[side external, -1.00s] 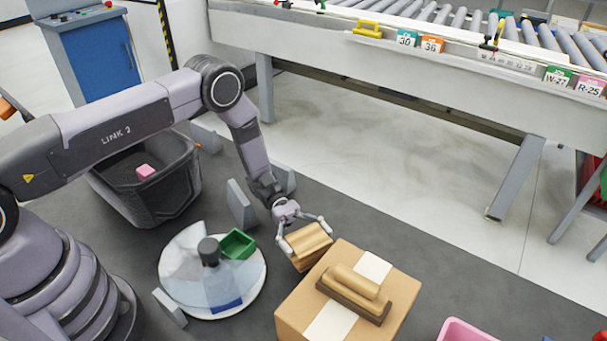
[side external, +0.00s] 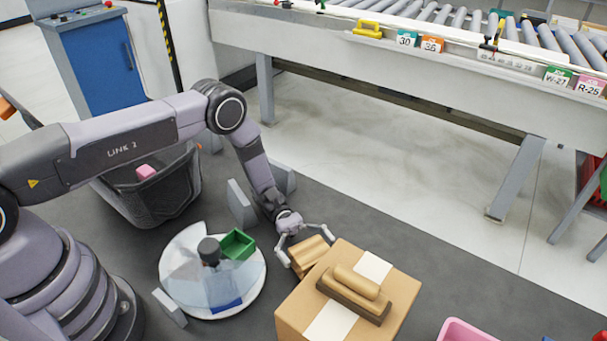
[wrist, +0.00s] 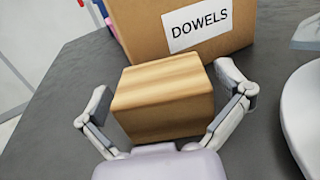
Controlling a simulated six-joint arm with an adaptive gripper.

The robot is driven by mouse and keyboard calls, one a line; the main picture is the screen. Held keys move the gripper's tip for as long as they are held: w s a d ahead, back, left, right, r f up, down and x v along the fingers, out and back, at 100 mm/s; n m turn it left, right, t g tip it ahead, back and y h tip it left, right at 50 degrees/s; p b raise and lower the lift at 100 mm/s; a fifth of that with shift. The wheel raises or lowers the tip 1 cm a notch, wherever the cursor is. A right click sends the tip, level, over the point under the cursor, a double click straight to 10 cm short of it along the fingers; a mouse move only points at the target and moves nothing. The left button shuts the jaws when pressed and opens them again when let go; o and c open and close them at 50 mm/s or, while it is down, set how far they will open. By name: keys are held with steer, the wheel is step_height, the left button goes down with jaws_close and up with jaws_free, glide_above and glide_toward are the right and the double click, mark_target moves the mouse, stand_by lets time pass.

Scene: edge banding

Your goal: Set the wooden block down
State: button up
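The wooden block (side external: 309,252) has a striped grain and sits on the dark floor area behind the cardboard box, whose edge hides part of it in the side view. In the wrist view the block (wrist: 165,98) fills the middle, in front of the box. My gripper (side external: 309,246) is low over it, with one finger on each side. In the wrist view the fingers of my gripper (wrist: 166,98) stand spread, with a narrow gap showing at the right finger. The block's underside is hidden, so its contact with the floor is not directly seen.
The cardboard box (side external: 290,318), labelled DOWELS in the wrist view (wrist: 200,22), stands close beside the block with a wooden tool (side external: 356,295) on top. A round white turntable (side external: 180,296) with a green tray (side external: 237,244) is to the left. A pink bin (side external: 465,332) is at lower right.

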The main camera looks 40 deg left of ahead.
mark_target(303, 242)
steer(key=shift+r, duration=0.2)
steer(key=v, duration=0.6)
steer(key=shift+w+a, duration=0.1)
steer(key=shift+a, duration=0.1)
steer(key=shift+w+a, duration=0.2)
steer(key=shift+a, duration=0.3)
steer(key=c, duration=0.4)
